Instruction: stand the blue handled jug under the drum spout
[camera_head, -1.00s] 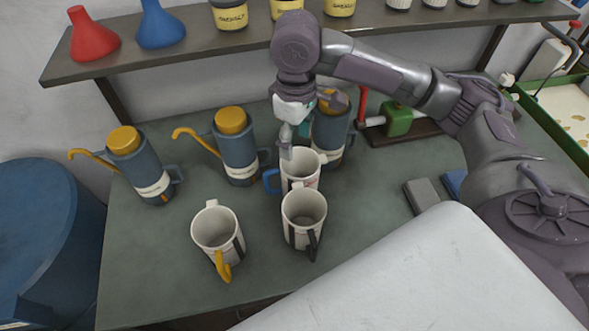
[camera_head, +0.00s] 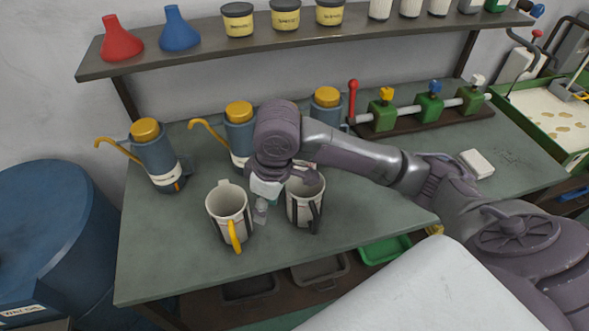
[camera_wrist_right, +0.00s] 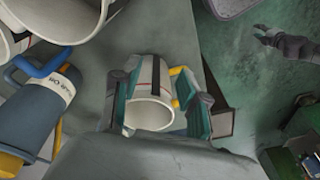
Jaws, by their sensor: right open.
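My right gripper (camera_head: 262,212) hangs low over the table between two white jugs in the head view. In the right wrist view its open fingers (camera_wrist_right: 155,90) stand on either side of a white jug (camera_wrist_right: 150,112) with a yellow handle. That jug also stands upright in the head view (camera_head: 228,210). The blue handle (camera_wrist_right: 42,64) of another white jug shows at the upper left of the wrist view; in the head view my arm hides that jug. The blue drum (camera_head: 50,235) stands left of the table; I cannot make out its spout.
A dark-handled white jug (camera_head: 304,203) stands right of the gripper. Several blue cans with yellow lids (camera_head: 153,153) line the back. A valve rack (camera_head: 430,108) is at back right. A grey gripper-like shape (camera_wrist_right: 285,42), perhaps my left, shows in the wrist view.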

